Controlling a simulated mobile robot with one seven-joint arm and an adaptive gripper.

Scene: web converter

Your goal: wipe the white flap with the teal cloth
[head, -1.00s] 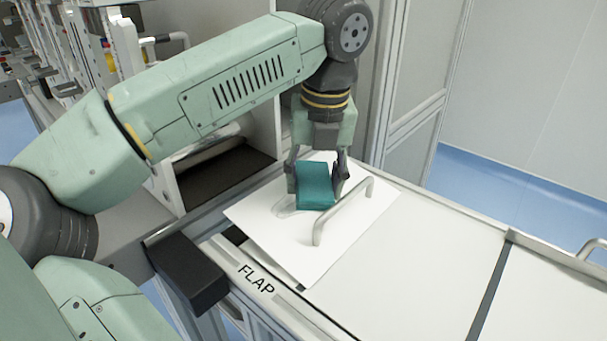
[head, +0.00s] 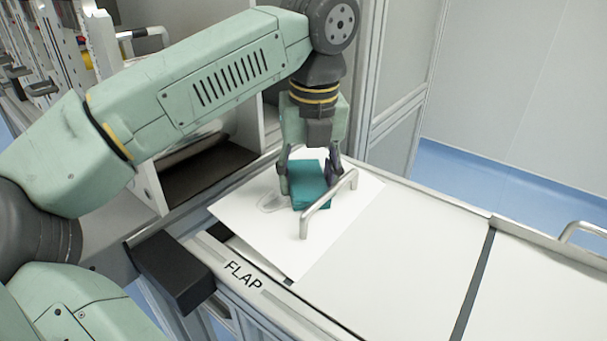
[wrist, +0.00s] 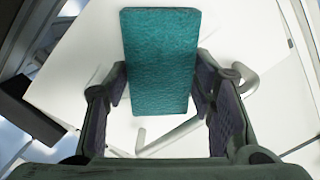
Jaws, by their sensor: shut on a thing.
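The teal cloth (head: 309,186) is a folded, block-like pad. My gripper (head: 308,180) points down and is shut on it, one finger on each side. In the wrist view the cloth (wrist: 160,62) shows between the two fingers. The white flap (head: 262,238) is a tilted square panel under the cloth, with a bent metal handle (head: 328,203) just right of the cloth. The cloth is at the flap's surface; I cannot tell whether it touches. A faint grey smear (head: 272,203) shows on the flap, left of the cloth.
A rail labelled FLAP (head: 243,274) runs along the front edge. A black box (head: 172,270) juts out at the left front. A dark recess (head: 205,172) lies behind left. White panels (head: 400,255) extend clear to the right, with another handle (head: 585,228).

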